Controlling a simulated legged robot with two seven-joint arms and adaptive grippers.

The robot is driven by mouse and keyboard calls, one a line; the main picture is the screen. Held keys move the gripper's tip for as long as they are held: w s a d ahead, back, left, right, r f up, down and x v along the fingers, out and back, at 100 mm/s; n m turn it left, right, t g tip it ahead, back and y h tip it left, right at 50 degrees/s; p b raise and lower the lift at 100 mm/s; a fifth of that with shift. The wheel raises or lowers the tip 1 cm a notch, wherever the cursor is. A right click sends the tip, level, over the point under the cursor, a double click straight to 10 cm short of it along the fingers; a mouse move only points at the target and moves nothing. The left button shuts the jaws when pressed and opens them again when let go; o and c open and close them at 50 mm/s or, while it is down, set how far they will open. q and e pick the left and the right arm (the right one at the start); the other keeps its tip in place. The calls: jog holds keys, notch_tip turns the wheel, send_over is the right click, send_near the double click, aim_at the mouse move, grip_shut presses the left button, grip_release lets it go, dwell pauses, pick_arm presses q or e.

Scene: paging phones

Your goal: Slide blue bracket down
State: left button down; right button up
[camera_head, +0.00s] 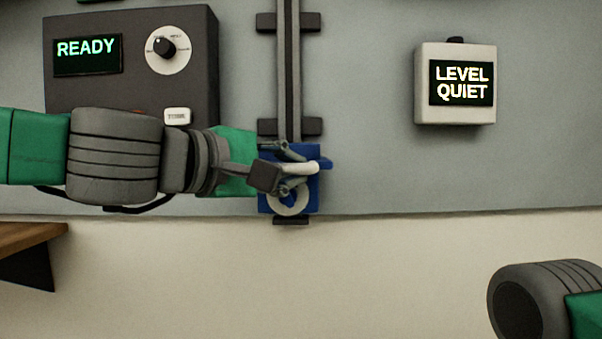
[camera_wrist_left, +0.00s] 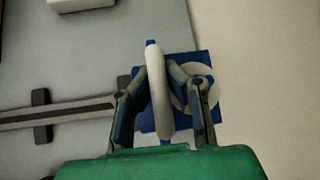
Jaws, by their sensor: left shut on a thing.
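The blue bracket (camera_head: 312,205) sits at the lower end of the dark vertical rail (camera_head: 289,75) on the grey wall panel. It has a white ring on its face and a white bar across its front. My left gripper (camera_head: 296,168) reaches in from the left, its fingers shut around the white bar. In the left wrist view the bracket (camera_wrist_left: 147,118) shows behind the fingers, and the gripper (camera_wrist_left: 160,100) has one finger on each side of the bar. My right gripper is not in view; only part of my right arm shows at the lower right.
A dark box (camera_head: 130,85) with a "READY" screen, a dial and a white button is at the upper left. A pale box (camera_head: 455,112) reading "LEVEL QUIET" hangs at the right. A brown shelf (camera_head: 30,236) juts in at the lower left. The panel between rail and pale box is clear.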

pick_arm(q)
jog(key=shift+s+d+f, duration=0.15)
jog(key=shift+s+f, duration=0.15)
jog(key=shift+f, duration=0.05)
jog(key=c, duration=2)
grip_release()
jog(key=o, duration=0.5)
jog(key=shift+v, duration=0.85)
jog(key=shift+c, duration=0.2)
jog(key=shift+w+a+r, duration=0.1)
jog(key=shift+w+a, duration=0.1)
jog(key=shift+a, duration=0.1)
jog(key=shift+w, duration=0.15)
jog(key=shift+s, duration=0.2)
jog(key=shift+s+r, duration=0.15)
jog(key=shift+s, duration=0.25)
jog(key=v, duration=1)
jog(key=shift+a, duration=0.55)
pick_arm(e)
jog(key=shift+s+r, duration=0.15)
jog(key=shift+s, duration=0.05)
